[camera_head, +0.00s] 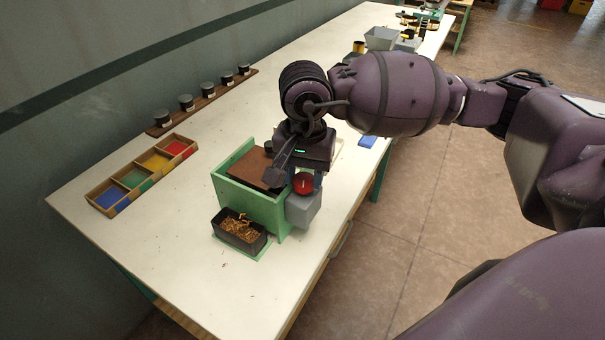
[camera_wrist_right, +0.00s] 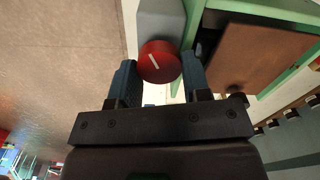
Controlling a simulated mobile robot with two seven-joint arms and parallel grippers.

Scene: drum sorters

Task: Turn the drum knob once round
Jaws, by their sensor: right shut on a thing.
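The drum knob is a red round knob (camera_head: 303,183) with a white mark, on a grey block (camera_head: 303,208) at the right side of the green drum sorter (camera_head: 266,211). In the right wrist view the knob (camera_wrist_right: 160,62) sits between the two blue-grey fingers of my right gripper (camera_wrist_right: 160,75). The gripper is shut on it, one finger at each side. The white mark runs slantwise across the knob's face. In the head view the right gripper (camera_head: 305,175) hides part of the knob. My left gripper is not in view.
A black bin (camera_head: 239,231) of small brass-coloured pieces stands at the sorter's front. A wooden tray (camera_head: 142,173) with blue, green, yellow and red compartments lies to the left. Several dark-lidded jars stand on a wooden strip (camera_head: 205,101) by the wall. The front-left table top is clear.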

